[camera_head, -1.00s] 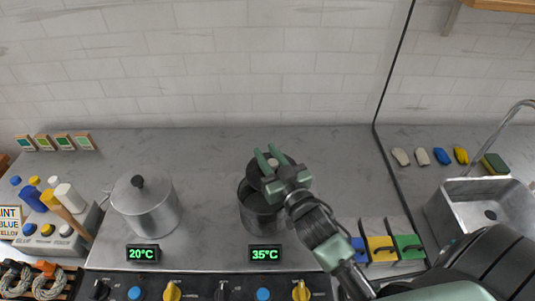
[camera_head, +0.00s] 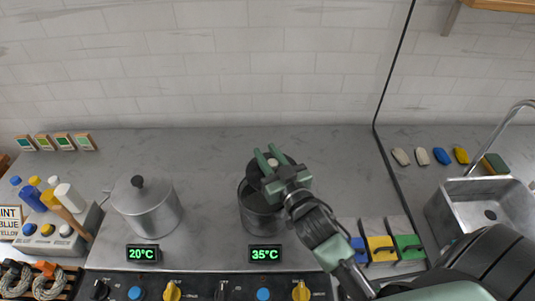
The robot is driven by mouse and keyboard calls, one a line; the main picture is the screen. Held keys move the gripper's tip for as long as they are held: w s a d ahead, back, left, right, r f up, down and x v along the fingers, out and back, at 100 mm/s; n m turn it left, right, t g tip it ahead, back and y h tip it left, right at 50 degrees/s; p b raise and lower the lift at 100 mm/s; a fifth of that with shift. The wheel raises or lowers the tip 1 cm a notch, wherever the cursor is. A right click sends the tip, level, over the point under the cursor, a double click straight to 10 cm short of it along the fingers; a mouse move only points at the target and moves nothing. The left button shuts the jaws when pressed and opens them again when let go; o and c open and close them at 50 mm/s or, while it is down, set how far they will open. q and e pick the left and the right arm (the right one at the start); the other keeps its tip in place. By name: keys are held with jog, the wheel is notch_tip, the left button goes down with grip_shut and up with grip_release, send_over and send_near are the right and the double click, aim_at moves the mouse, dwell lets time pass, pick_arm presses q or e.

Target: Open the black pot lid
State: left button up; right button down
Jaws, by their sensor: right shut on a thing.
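The black pot (camera_head: 261,219) stands on the counter behind the 35°C display. Its dark lid (camera_head: 256,172) is raised and tilted above the pot's far side, and part of the pot's opening shows. My right gripper (camera_head: 270,160) reaches in from the lower right over the pot. Its green fingers are shut on the lid, around the pale knob (camera_head: 272,163). The gripper hides the right part of the lid and the pot's rim. My left gripper is not in view.
A silver lidded pot (camera_head: 146,208) stands to the left behind the 20°C display. Bottles (camera_head: 67,197) are at the far left. Yellow and green boxes (camera_head: 380,248) lie right of the pot, near my arm. A sink (camera_head: 485,208) is at the right. The counter between the pots is clear.

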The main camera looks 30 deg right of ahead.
jog(key=shift+w+d+m+h+b, duration=0.15)
jog(key=shift+d+m+h+b, duration=0.25)
jog(key=shift+d+m+h, duration=0.6)
jog(key=shift+a, duration=0.25)
jog(key=c, duration=1.2)
grip_release()
